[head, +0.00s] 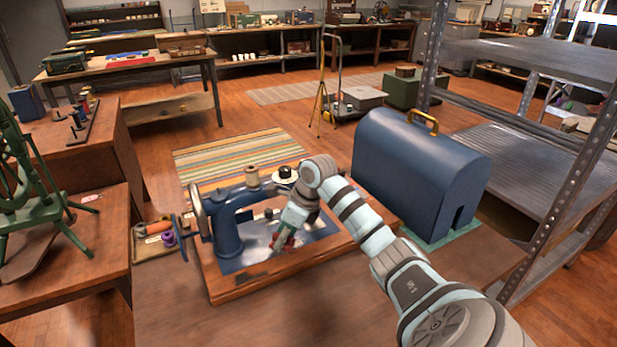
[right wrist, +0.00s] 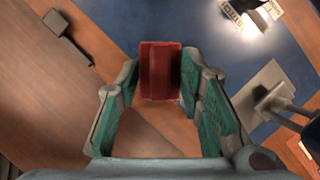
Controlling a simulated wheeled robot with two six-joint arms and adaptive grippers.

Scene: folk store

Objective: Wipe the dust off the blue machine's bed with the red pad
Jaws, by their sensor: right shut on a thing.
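The blue sewing machine (head: 226,232) stands on a wooden base (head: 235,291), its arm and pillar at the left. Its flat blue bed (head: 240,263) reaches right under my right gripper; a paler grey patch shows on it, but I cannot tell for sure that it is dust. My right gripper (head: 285,238) points down over the bed and is shut on the red pad (right wrist: 160,70). In the right wrist view the pad sits between the teal fingers, near the blue bed's edge (right wrist: 235,55). I cannot tell whether it touches the surface. My left gripper is not in view.
A blue domed cover (head: 420,165) with a yellow handle stands right of the machine. A metal shelf rack (head: 530,165) rises at the right. A tray with spools (head: 158,243) lies left of the base. The table's front (head: 180,322) is bare.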

